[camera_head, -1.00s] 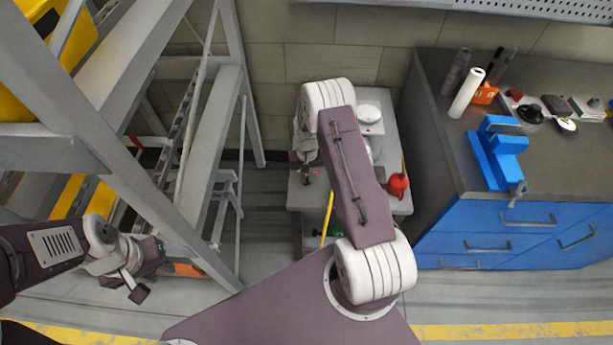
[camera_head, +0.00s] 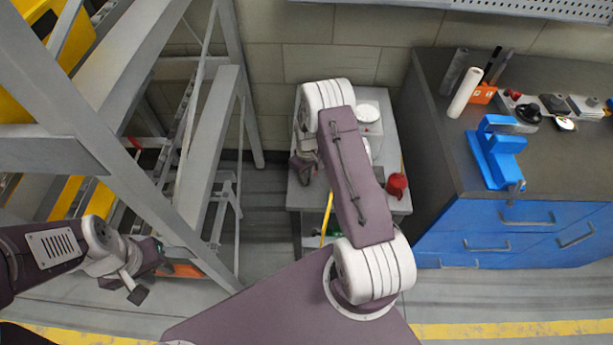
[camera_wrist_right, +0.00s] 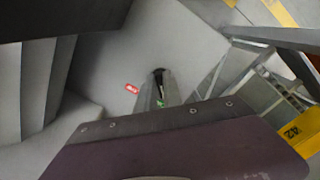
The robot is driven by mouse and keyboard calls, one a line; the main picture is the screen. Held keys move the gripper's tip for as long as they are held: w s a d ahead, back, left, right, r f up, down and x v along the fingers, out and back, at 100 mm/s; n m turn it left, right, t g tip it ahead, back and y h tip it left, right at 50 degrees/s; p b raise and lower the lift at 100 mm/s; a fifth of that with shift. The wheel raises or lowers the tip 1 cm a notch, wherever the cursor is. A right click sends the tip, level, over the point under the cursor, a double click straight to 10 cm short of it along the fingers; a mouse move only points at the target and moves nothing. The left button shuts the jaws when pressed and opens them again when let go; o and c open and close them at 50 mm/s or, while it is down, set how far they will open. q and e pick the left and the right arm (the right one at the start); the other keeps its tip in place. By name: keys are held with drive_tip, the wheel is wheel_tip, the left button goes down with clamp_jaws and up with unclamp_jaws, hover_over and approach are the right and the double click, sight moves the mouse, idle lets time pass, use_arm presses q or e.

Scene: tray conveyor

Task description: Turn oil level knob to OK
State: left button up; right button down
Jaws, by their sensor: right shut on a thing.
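The oil level knob (camera_wrist_right: 159,74) shows as a small dark piece on a pale grey surface in the right wrist view. A red label (camera_wrist_right: 131,88) lies to its left and a small green label (camera_wrist_right: 160,103) below it. My right gripper (camera_wrist_right: 158,88) is shut on the knob, its grey fingers on both sides. The fingers hide much of the knob, so its exact setting cannot be read. In the head view my right gripper (camera_head: 303,170) is over the left part of the grey cart (camera_head: 388,150). My left gripper (camera_head: 124,287) is empty, its fingers apart, by the rack.
A red can (camera_head: 397,185) stands on the cart's right side. A grey metal rack (camera_head: 205,150) rises on the left. A blue-drawered workbench (camera_head: 480,218) with a blue vise (camera_head: 497,155) stands on the right. Open floor lies between rack and cart.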

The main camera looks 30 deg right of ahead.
idle(0.4)
drive_tip(key=c, duration=1.5)
unclamp_jaws()
drive_tip(key=shift+r, duration=0.15)
wheel_tip(320, 180, up, 9)
drive_tip(key=shift+f, duration=0.1)
